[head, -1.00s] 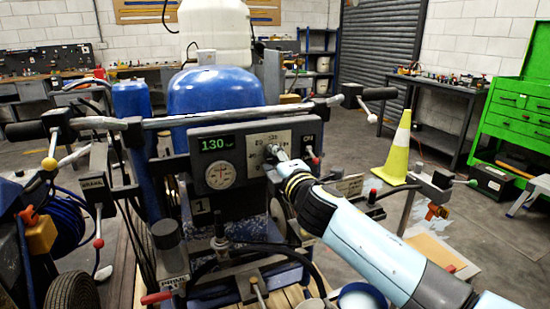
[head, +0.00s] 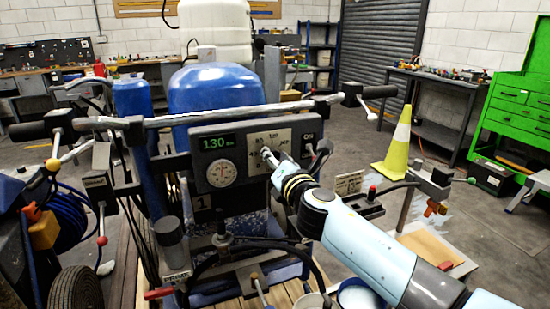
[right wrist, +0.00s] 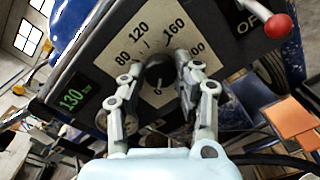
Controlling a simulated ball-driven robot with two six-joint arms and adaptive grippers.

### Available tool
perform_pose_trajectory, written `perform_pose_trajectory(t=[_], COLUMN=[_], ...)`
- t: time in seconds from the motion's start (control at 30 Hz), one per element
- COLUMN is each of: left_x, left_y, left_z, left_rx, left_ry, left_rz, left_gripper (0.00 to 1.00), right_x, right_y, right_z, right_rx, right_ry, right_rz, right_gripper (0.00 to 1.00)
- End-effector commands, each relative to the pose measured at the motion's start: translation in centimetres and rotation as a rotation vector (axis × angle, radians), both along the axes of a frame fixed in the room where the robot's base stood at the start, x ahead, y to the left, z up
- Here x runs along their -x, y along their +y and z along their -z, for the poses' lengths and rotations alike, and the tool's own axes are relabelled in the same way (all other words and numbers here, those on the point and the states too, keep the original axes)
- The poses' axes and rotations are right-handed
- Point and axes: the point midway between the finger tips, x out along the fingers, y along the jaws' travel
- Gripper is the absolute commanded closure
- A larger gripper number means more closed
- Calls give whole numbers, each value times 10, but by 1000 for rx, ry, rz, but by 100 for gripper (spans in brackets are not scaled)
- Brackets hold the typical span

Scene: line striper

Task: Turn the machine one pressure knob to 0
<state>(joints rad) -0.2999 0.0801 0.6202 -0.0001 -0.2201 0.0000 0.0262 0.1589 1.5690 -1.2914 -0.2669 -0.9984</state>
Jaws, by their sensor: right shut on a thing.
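The pressure knob (right wrist: 157,72) is a dark round knob on a pale dial plate (right wrist: 128,62) marked 80, 120, 160 and 200. The plate also shows in the head view (head: 256,141), on the grey control panel of machine 1. My right gripper (head: 267,153) is at the plate, its two fingers on either side of the knob and shut on it. It also shows in the right wrist view (right wrist: 157,85). The knob's pointer is too small to read surely. A green display (head: 217,142) reads 130. My left gripper is not in view.
A round gauge (head: 222,173) sits left of the dial plate. A red-tipped switch (right wrist: 278,25) marked OFF is close beside the plate. A silver handlebar (head: 225,117) runs above the panel. Hoses and a bracket lie below.

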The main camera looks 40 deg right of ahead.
Motion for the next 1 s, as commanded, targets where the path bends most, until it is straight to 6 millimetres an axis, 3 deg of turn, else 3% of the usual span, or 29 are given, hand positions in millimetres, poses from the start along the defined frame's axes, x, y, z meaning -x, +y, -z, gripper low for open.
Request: perform_pose_trajectory(t=[0.7, 0.73, 0.9, 1.0], left_x=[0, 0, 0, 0], left_y=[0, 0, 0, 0], left_z=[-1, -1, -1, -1], left_rx=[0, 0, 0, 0], left_ry=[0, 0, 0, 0], left_rz=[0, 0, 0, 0], left_gripper=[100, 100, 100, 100], right_x=[1, 1, 1, 1], right_y=[0, 0, 0, 0], right_z=[5, 5, 3, 2], right_rx=[78, 77, 77, 78], right_ry=[27, 27, 24, 23], right_rz=[0, 0, -1, 0], right_gripper=[100, 67, 45, 45])
